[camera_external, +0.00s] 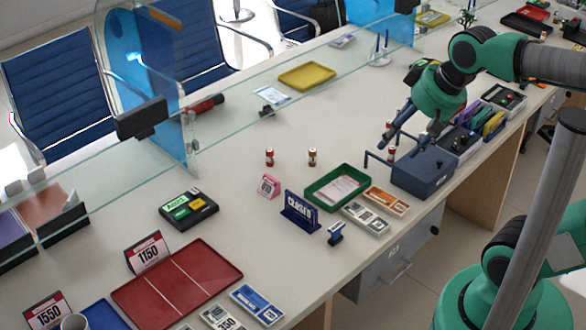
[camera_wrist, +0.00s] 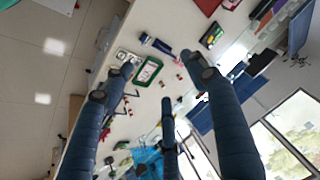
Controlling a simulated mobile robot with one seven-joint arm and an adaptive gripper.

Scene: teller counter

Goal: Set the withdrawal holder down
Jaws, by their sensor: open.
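My gripper (camera_external: 402,141) is open, its fingers apart and pointing down above the counter, near the blue box (camera_external: 422,173). In the wrist view my gripper (camera_wrist: 156,80) spreads its dark fingers with nothing between them. No label reading "withdrawal" is legible, so I cannot tell which thing is the withdrawal holder.
The blue "CLOSED" sign (camera_external: 300,211), small red-capped stamps (camera_external: 312,158) and a red tray (camera_external: 215,262) stand on the counter (camera_external: 235,215). A glass screen (camera_external: 235,105) runs along it. Black bins (camera_external: 502,98) crowd the right. Free room lies between the stamps and the yellow tray (camera_external: 307,76).

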